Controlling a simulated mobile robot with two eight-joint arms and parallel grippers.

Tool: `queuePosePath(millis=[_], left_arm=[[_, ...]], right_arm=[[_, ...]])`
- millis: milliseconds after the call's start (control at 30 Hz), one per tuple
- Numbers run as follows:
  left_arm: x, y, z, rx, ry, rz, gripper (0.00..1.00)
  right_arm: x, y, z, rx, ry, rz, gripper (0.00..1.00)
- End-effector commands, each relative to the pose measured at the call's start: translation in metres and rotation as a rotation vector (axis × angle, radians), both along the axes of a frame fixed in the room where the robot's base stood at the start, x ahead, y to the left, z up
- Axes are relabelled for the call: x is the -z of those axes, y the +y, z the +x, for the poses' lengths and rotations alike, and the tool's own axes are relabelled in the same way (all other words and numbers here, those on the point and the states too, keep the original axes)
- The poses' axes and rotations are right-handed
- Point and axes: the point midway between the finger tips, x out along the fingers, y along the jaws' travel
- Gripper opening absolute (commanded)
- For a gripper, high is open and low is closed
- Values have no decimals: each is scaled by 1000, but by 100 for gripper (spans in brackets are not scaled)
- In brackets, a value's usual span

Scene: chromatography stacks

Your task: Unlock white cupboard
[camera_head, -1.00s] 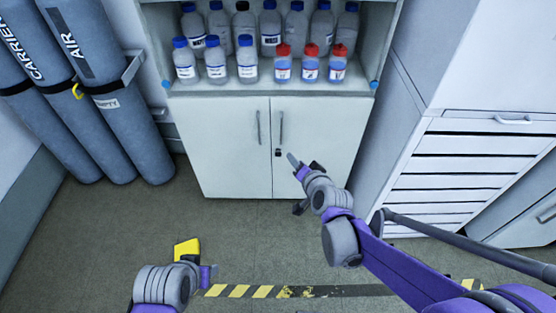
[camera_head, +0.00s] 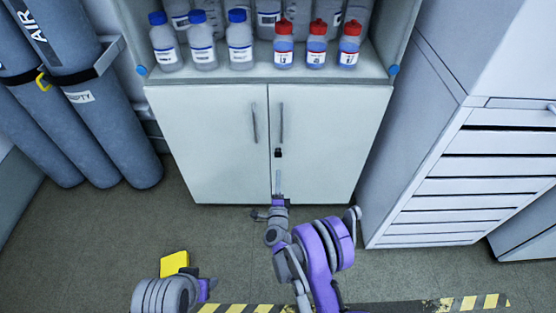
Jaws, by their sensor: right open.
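The white cupboard (camera_head: 205,150) stands ahead with both lower doors shut. Each door has a vertical handle near the middle seam, the left handle (camera_head: 254,122) and the right handle (camera_head: 281,122). A small black lock (camera_head: 278,152) sits below the right handle. My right gripper (camera_head: 278,197) is open in front of the lower right door, below the lock, with a thin pale finger pointing up towards it. I cannot tell whether it touches the door. My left gripper (camera_head: 207,287) is at the bottom left beside a yellow object (camera_head: 174,263); its jaws are not clear.
Blue-capped and red-capped bottles (camera_head: 316,45) stand on the open shelf above the doors. Grey gas cylinders (camera_head: 85,120) stand at the left. A white drawer unit (camera_head: 450,190) stands at the right. Yellow-black tape (camera_head: 440,304) crosses the floor. Floor before the cupboard is otherwise clear.

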Motion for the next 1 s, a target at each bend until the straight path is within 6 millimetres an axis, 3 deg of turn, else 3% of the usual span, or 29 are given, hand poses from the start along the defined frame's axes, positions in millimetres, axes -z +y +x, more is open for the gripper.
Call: queuePosePath(millis=[300, 500, 933, 1000], left_arm=[[10, 0, 2, 0, 1, 0, 50], [15, 0, 3, 0, 1, 0, 50], [16, 0, 3, 0, 1, 0, 50], [16, 0, 3, 0, 1, 0, 50]], right_arm=[[1, -1, 59, -1, 2, -4, 42], [0, 0, 88, -2, 4, -4, 42], [-1, 0, 99, -3, 4, -4, 42], [-1, 0, 99, -3, 4, -4, 32]])
